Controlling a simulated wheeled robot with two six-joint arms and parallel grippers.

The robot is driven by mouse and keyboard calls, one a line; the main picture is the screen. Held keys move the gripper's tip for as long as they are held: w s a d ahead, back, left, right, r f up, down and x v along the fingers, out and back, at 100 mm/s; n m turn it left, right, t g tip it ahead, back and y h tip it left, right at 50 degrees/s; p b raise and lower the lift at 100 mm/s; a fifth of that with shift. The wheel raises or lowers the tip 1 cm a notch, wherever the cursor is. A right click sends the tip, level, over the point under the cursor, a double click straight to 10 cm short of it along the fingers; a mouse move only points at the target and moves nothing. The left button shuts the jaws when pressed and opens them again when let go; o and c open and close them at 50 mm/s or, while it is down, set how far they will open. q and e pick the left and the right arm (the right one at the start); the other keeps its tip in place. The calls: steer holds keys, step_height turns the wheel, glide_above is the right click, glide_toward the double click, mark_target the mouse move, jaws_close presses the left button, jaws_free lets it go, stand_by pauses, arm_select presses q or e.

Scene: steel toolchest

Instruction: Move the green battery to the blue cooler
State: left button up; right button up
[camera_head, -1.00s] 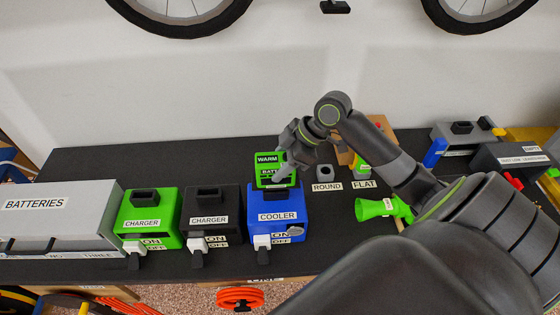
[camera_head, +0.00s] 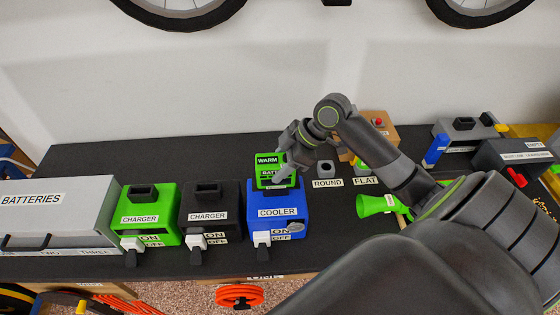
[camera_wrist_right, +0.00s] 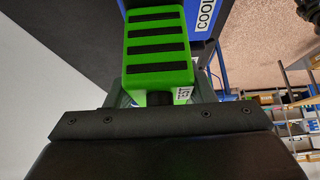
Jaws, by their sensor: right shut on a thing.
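The green battery (camera_head: 266,172), labelled WARM, stands upright at the top of the blue cooler (camera_head: 272,200). I cannot tell how far it sits down in the cooler's slot. My right gripper (camera_head: 290,168) is shut on the battery from its right side. In the right wrist view, the green battery (camera_wrist_right: 157,48) with black stripes is between the fingers of my right gripper (camera_wrist_right: 160,90), and the blue cooler (camera_wrist_right: 203,18) is just behind it. My left gripper is not in view.
A green charger (camera_head: 148,205) and a black charger (camera_head: 208,205) stand left of the cooler. A grey BATTERIES box (camera_head: 60,205) is at the far left. A green flashlight-like thing (camera_head: 375,205) lies to the right. A switch (camera_head: 262,238) fronts the cooler.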

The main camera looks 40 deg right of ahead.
steer(key=shift+f, duration=0.15)
steer(key=o, duration=1.4)
steer(key=shift+o, duration=0.2)
steer(key=shift+s+d+r, duration=0.15)
steer(key=shift+d+r, duration=0.15)
steer(key=shift+r, duration=0.1)
steer(key=p+v, duration=0.1)
steer(key=v, duration=1.5)
steer(key=shift+r, duration=0.25)
steer(key=shift+s+d, duration=0.1)
